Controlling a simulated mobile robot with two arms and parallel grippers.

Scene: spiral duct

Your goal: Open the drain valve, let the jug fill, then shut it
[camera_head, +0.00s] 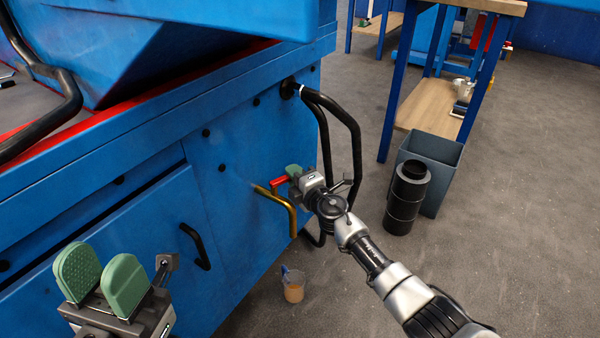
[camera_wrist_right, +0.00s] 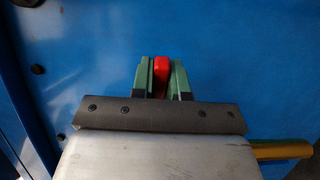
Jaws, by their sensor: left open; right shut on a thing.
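The drain valve's red lever (camera_head: 279,180) sits at the brass drain pipe (camera_head: 288,207) on the front of the blue machine. My right gripper (camera_head: 291,172) is shut on the red lever, which also shows between the green fingers in the right wrist view (camera_wrist_right: 161,76). The pipe bends down at its outer end. A clear jug (camera_head: 293,287) stands on the floor below the pipe, with brownish liquid in it. I cannot make out a stream between pipe and jug. My left gripper (camera_head: 101,279) is open and empty at the lower left, in front of the machine.
The blue machine (camera_head: 232,150) fills the left, with a black door handle (camera_head: 196,247) and black hoses (camera_head: 352,125) at its right end. A grey bin (camera_head: 440,165) and black cylindrical duct (camera_head: 405,197) stand right of my right gripper. Open floor (camera_head: 530,220) lies at right.

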